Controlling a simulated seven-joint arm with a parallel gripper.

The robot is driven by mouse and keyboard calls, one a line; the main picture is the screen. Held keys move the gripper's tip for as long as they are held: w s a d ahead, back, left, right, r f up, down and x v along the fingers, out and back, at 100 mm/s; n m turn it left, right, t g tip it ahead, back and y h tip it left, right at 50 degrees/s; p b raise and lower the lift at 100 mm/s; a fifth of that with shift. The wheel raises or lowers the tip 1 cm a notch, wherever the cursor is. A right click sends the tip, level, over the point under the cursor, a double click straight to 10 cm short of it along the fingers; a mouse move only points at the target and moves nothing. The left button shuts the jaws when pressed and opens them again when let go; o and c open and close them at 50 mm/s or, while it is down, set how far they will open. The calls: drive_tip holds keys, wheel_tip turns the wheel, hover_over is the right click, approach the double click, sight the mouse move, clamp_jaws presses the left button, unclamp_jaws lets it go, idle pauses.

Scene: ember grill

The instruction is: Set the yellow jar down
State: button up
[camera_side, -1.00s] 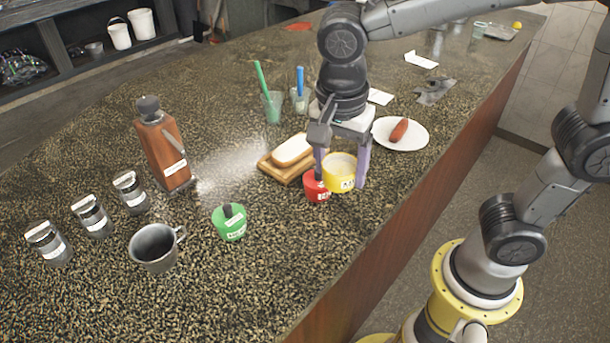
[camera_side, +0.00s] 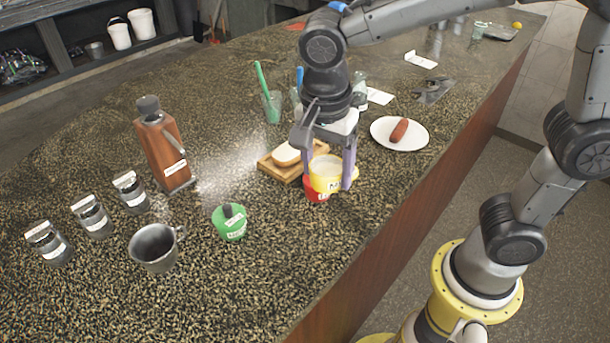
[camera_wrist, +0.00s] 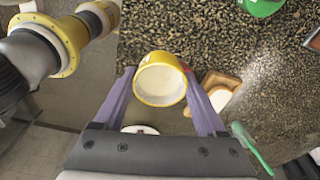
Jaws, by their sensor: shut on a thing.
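The yellow jar (camera_side: 327,174) is a short open cup with a pale inside and a label on its side. My gripper (camera_side: 331,178) is shut on it, with one purple finger on each side. In the wrist view the yellow jar (camera_wrist: 160,80) sits between the two fingertips. A red jar (camera_side: 315,190) is directly below or just behind the yellow jar in the side view and is mostly hidden by it. I cannot tell whether the two touch. The yellow jar appears held above the counter.
A wooden board with bread (camera_side: 287,157) lies close behind on the left. A green jar (camera_side: 229,222) and a metal mug (camera_side: 155,247) stand to the left. A white plate (camera_side: 418,140) with a sausage is at the right. The counter (camera_side: 270,275) in front is clear.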

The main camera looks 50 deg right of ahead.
drive_tip(key=w+a+f, duration=0.1)
drive_tip(key=w+f, duration=0.1)
drive_tip(key=w+a+f, duration=0.1)
drive_tip(key=w+f, duration=0.2)
drive_tip(key=w+a+f, duration=0.1)
drive_tip(key=w+f, duration=0.1)
drive_tip(key=w, duration=0.1)
drive_tip(key=shift+a+f, duration=0.1)
drive_tip(key=shift+f, duration=0.1)
drive_tip(key=shift+w+a+f, duration=0.1)
drive_tip(key=shift+f, duration=1.3)
wheel_tip(320, 180, up, 14)
drive_tip(key=a, duration=0.2)
drive_tip(key=shift+s+f, duration=0.25)
drive_tip(key=shift+s, duration=0.05)
drive_tip(key=shift+w+d+r+t, duration=0.15)
drive_tip(key=shift+d+r+t, duration=0.15)
drive_tip(key=shift+d+r, duration=0.5)
drive_tip(key=shift+f, duration=0.1)
